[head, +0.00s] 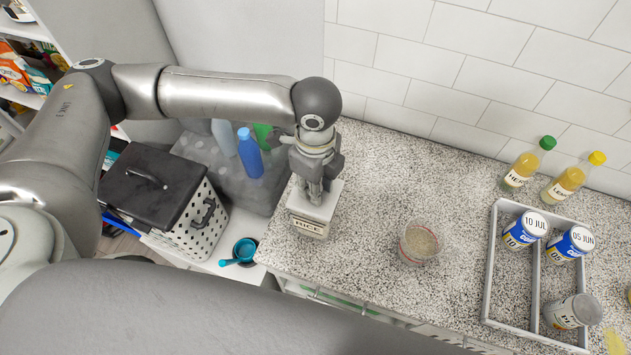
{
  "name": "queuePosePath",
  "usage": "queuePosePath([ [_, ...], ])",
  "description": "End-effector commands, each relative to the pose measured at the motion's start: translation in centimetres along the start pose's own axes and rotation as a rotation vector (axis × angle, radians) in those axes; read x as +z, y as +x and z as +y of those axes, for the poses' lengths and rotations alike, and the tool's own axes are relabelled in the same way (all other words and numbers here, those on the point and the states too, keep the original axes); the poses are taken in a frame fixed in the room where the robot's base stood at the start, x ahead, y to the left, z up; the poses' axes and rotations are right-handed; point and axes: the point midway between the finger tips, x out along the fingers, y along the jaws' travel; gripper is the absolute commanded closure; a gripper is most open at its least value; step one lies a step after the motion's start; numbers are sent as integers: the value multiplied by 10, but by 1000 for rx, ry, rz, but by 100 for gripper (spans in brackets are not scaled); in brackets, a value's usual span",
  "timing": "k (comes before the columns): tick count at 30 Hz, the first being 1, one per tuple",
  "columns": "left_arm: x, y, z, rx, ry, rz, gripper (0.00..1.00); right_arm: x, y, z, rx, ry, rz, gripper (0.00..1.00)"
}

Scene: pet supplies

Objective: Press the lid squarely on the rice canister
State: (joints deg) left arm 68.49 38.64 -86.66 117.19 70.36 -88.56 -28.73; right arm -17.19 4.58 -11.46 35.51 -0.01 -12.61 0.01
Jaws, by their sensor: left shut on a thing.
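The rice canister (308,228) stands near the counter's left front edge, with a RICE label on its front. A pale square lid (325,207) lies over its top. My left gripper (316,196) points down and is shut on the middle of the lid. The gripper covers part of the lid, and I cannot tell from this angle whether the lid sits fully flush. My right gripper is not in view.
A clear cup of pale grains (421,244) stands right of the canister. A grey divided tray (489,262) holds several cans farther right. Two bottles (527,164) stand at the wall. A dark-lidded basket (150,187) and blue bottle (250,155) are left. Speckled counter between is clear.

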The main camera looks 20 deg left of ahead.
Motion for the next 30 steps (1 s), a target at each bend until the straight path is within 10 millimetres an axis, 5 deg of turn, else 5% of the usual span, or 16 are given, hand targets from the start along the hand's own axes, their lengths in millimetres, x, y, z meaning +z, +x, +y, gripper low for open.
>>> queuePosePath([
  [30, 0, 0, 0, 0, 0, 0, 99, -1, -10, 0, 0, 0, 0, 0],
])
